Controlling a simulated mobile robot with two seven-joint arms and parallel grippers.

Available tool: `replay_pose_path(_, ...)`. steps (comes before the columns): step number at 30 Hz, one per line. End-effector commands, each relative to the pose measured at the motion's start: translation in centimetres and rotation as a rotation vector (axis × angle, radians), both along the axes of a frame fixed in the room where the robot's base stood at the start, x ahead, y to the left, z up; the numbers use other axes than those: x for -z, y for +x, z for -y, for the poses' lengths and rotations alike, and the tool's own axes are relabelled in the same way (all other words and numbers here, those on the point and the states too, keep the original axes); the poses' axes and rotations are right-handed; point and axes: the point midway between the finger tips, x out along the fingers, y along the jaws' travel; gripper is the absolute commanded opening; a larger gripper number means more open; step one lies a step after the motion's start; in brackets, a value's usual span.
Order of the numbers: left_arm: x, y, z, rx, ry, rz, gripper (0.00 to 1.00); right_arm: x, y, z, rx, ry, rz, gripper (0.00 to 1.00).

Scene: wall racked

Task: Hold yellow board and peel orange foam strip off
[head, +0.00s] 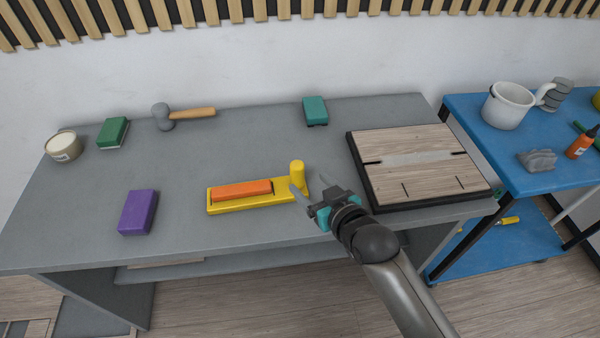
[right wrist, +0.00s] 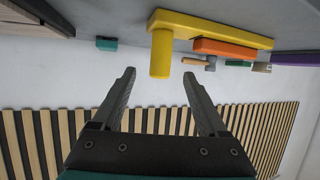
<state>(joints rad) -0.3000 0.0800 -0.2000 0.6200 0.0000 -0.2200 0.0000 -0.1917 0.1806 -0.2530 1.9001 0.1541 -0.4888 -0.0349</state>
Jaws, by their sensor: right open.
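The yellow board (head: 222,207) lies flat on the grey table, with an upright yellow post (head: 297,174) at its right end. The orange foam strip (head: 243,190) lies lengthwise on the board, left of the post. My right gripper (head: 310,192) is open and empty, just right of the post. In the right wrist view, which appears upside down, the open fingers (right wrist: 158,88) point toward the yellow post (right wrist: 161,55), with the board (right wrist: 210,28) and orange strip (right wrist: 224,49) beyond. I cannot tell whether a finger touches the post. My left gripper is not in view.
A purple block (head: 138,212) lies left of the board. A wooden board in a black frame (head: 418,197) lies close on the right. A blue cart (head: 470,107) stands at right.

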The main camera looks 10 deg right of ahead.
Motion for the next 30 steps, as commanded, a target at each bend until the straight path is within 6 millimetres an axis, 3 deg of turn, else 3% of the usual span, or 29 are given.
replay_pose_path(18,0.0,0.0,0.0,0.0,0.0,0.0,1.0,3.1,7.1,-2.4,-0.001,0.002,-0.002,0.76)
replay_pose_path(30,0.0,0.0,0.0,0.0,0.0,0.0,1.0,4.0,9.2,-3.1,-0.002,0.002,-0.001,0.76)
